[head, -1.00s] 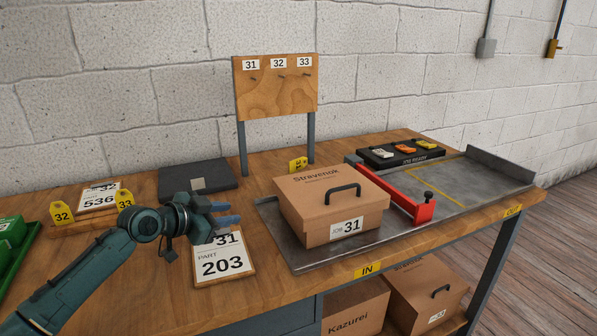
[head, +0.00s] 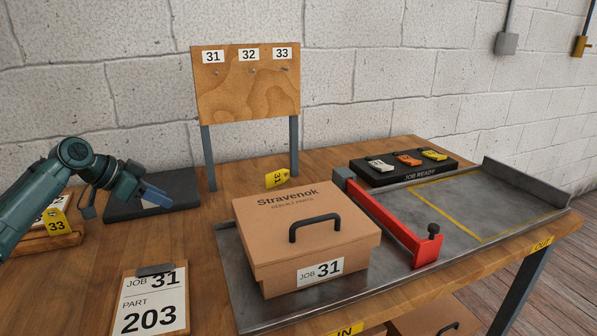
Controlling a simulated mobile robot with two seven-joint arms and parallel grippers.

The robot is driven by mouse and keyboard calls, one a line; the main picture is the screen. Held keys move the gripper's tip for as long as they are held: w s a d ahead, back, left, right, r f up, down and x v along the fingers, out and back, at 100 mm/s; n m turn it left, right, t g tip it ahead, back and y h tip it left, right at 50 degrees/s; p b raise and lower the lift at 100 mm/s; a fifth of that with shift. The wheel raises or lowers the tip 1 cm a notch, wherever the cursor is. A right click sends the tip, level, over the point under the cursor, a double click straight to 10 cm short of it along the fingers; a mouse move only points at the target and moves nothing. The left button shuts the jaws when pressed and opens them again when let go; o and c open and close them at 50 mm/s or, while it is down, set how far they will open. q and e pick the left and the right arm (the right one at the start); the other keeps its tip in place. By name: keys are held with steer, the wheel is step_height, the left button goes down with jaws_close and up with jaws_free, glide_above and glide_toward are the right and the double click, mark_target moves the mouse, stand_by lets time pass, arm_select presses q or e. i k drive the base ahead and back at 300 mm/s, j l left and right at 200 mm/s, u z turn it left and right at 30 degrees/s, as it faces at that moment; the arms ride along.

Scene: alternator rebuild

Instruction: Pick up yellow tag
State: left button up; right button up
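A yellow tag marked 31 (head: 277,179) stands on the bench behind the carton, by the foot of the board's right post. Another yellow tag marked 33 (head: 57,222) stands in a wooden holder (head: 50,242) at the left, partly behind my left arm. My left gripper (head: 158,198) is above the dark flat case, left of the 31 tag and well apart from it. Its blue fingertips overlap in this view, so their gap cannot be judged. I see nothing held in it. My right gripper is out of view.
A carton marked Job 31 (head: 300,235) sits on the metal tray (head: 235,290), beside a red bar (head: 395,220). A hook board (head: 248,85) stands behind. A Job 31 card (head: 150,300), the dark case (head: 180,188) and a black Job Ready panel (head: 385,176) surround open bench.

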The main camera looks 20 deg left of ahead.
mark_target(272, 179)
steer(key=i+l, duration=0.75)
steer(key=i, duration=0.05)
